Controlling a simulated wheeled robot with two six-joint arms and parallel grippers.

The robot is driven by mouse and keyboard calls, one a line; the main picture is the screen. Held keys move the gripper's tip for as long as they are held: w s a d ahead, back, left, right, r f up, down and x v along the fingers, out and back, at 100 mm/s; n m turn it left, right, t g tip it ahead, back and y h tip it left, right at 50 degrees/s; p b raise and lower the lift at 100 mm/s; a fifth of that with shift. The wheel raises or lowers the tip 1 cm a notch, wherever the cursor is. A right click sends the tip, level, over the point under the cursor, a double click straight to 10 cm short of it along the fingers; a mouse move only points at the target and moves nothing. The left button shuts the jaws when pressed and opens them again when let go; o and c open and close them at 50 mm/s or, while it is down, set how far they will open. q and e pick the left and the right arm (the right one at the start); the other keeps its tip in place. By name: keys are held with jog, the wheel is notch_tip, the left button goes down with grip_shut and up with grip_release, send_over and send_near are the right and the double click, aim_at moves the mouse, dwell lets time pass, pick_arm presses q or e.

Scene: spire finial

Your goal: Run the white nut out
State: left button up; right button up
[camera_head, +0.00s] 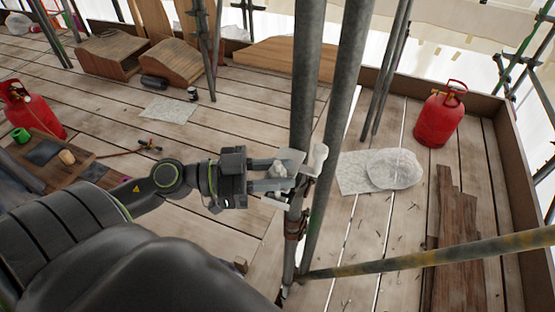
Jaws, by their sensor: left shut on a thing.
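My left gripper (275,177) reaches in from the left to the scaffold poles (303,80), at middle height. Its fingers are closed on a small pale grey-white lump (277,169), which looks like the white nut. The fingers partly hide it, and it is too small to tell its thread. A pale plate and a white clamp part (317,160) sit right beside it against the poles. I cannot tell whether the nut touches them. My right gripper is not in view.
A rusty coupler (296,224) sits lower on the poles, and a yellowed tube (430,254) crosses at lower right. Wooden boxes (110,52) are at back left.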

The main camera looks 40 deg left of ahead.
pick_arm(q)
jog(key=n+t+y+p, duration=0.1)
jog(key=p, duration=0.1)
jog(key=n+t+y+p, duration=0.1)
jog(key=y+p, duration=0.1)
jog(key=n+t+y+p, duration=0.1)
jog(key=n+p, duration=0.1)
jog(key=shift+r+t+y+p, duration=0.25)
jog(key=shift+t+y+p, duration=0.05)
jog(key=shift+t+p, duration=0.1)
jog(key=shift+y, duration=0.4)
jog(key=n+y, duration=0.1)
jog(key=n+t+y+p, duration=0.1)
jog(key=shift+f+t+y, duration=0.2)
jog(key=shift+t+y, duration=0.1)
jog(key=shift+f+n+t+y, duration=0.1)
jog(key=shift+n+t+y, duration=0.3)
jog(key=shift+n+y, duration=1)
jog(key=shift+y, duration=0.6)
jog(key=o, duration=1)
jog(key=shift+c, duration=0.2)
